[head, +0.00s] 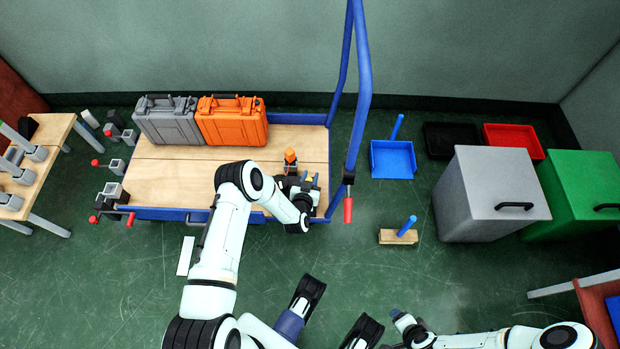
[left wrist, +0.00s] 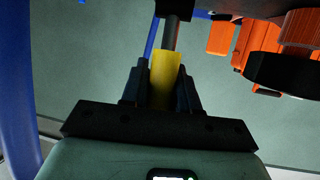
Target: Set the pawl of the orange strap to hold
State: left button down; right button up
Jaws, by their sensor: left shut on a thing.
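My left gripper (head: 309,181) is at the right end of the wooden cart deck, close to a small orange part (head: 290,156), apparently of the orange strap's ratchet. In the left wrist view, my left gripper (left wrist: 161,80) is shut on a yellow grip (left wrist: 163,78) on a grey rod (left wrist: 171,34). Orange parts with a dark round piece (left wrist: 295,40) are at the upper right there. I cannot tell the pawl's position. My right arm (head: 480,338) comes in low at the right; its jaws are not clear.
A grey case (head: 167,122) and an orange case (head: 232,122) stand on the cart deck (head: 170,175). A blue post (head: 360,95) with a red handle (head: 348,210) rises beside my left gripper. A blue dustpan (head: 392,160) and a brush (head: 398,236) lie on the floor.

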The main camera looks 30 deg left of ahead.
pick_arm(q)
jog(key=shift+w+a+r+g, duration=0.1)
jog(key=shift+w+a+g, duration=0.2)
jog(key=shift+g, duration=0.1)
jog(key=shift+w+a+f+g+h, duration=0.3)
jog(key=shift+w+g+h, duration=0.15)
jog(key=shift+g, duration=0.25)
jog(key=shift+w+a+f+n+g+h, duration=0.2)
jog(key=shift+g+h, duration=0.1)
jog(key=shift+g, duration=0.15)
jog(key=shift+w+a+f+n+g+h, duration=0.1)
jog(key=shift+w+g+h, duration=0.15)
jog(key=shift+g, duration=0.2)
jog(key=shift+f+b, duration=0.1)
jog(key=shift+b, duration=0.2)
jog(key=shift+w+a+f+g+h, duration=0.15)
jog(key=shift+g+h, duration=0.25)
jog(key=shift+g, duration=0.4)
pick_arm(e)
jog(key=shift+s+d+f, duration=0.15)
jog(key=shift+s+f, duration=0.3)
jog(key=shift+f, duration=0.25)
